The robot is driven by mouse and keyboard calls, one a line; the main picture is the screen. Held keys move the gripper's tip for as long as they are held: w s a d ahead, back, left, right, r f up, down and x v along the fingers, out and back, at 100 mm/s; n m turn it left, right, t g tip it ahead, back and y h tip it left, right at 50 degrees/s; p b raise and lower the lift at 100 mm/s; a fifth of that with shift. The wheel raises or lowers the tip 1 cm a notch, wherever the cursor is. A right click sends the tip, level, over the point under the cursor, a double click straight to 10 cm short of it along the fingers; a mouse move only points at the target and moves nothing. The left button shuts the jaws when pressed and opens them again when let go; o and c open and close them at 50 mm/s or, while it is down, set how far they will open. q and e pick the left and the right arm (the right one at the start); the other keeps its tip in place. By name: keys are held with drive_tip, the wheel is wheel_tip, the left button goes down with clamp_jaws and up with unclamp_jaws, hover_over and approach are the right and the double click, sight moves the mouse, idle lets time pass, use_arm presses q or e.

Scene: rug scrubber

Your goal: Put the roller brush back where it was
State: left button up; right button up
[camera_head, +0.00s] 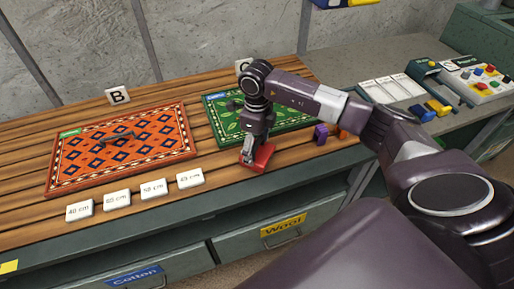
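My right gripper (248,154) points down at the front edge of the wooden table, with its fingertips at the left end of a red object (263,158). The red object may be the roller brush, but its shape is partly hidden by the gripper. I cannot tell whether the fingers are closed on it. A purple item (321,133) and an orange item (343,133) sit to its right near the same edge. An orange rug (160,150) lies at left with a dark object (118,136) on it. A green rug (222,122) lies behind my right gripper. My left gripper is not in view.
White length tiles (118,199) line the front edge. A "B" card (118,96) stands behind the orange rug. Drawers marked Cotton (135,274) and Wool (283,226) are below. A panel with colored buttons (478,78) is at far right.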

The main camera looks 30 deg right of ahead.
drive_tip(key=shift+w+r+p, duration=0.1)
drive_tip(key=shift+r+p, duration=0.5)
drive_tip(key=shift+r, duration=0.05)
drive_tip(key=shift+w+d+r, duration=0.1)
drive_tip(key=shift+r, duration=0.25)
wheel_tip(320, 180, up, 10)
drive_tip(key=b, duration=0.3)
drive_tip(key=shift+b, duration=0.4)
drive_tip(key=shift+r, duration=0.7)
